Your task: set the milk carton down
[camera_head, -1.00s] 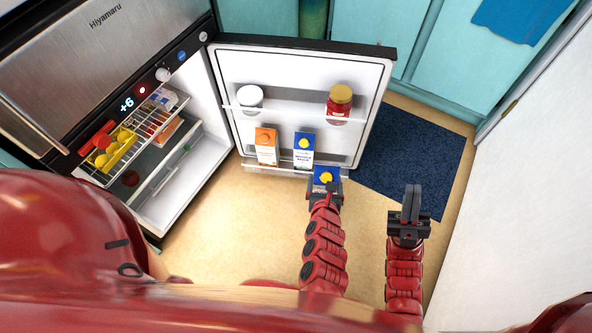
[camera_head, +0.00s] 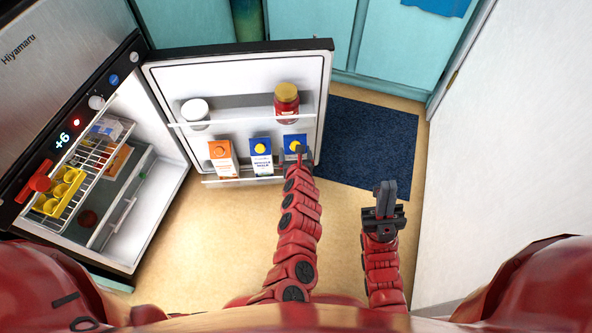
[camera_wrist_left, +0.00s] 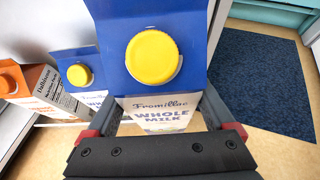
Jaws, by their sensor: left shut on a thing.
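The milk carton (camera_head: 294,140), with a blue top, yellow cap and "Whole Milk" label, is upright at the right end of the lower door shelf (camera_head: 240,180). It fills the middle of the left wrist view (camera_wrist_left: 200,25). My left gripper (camera_head: 297,157) is shut on it, with a finger on each side. The carton's base is hidden, so I cannot tell whether it touches the shelf. My right gripper (camera_head: 385,198) is shut and empty, apart from everything, over the floor at the right.
A second blue-topped carton (camera_head: 261,157) and an orange-capped carton (camera_head: 223,158) stand left of the held one. A red jar (camera_head: 287,103) and a white jar (camera_head: 195,113) are on the shelf above. The fridge door (camera_head: 230,80) is open. A dark mat (camera_head: 365,140) lies right of it.

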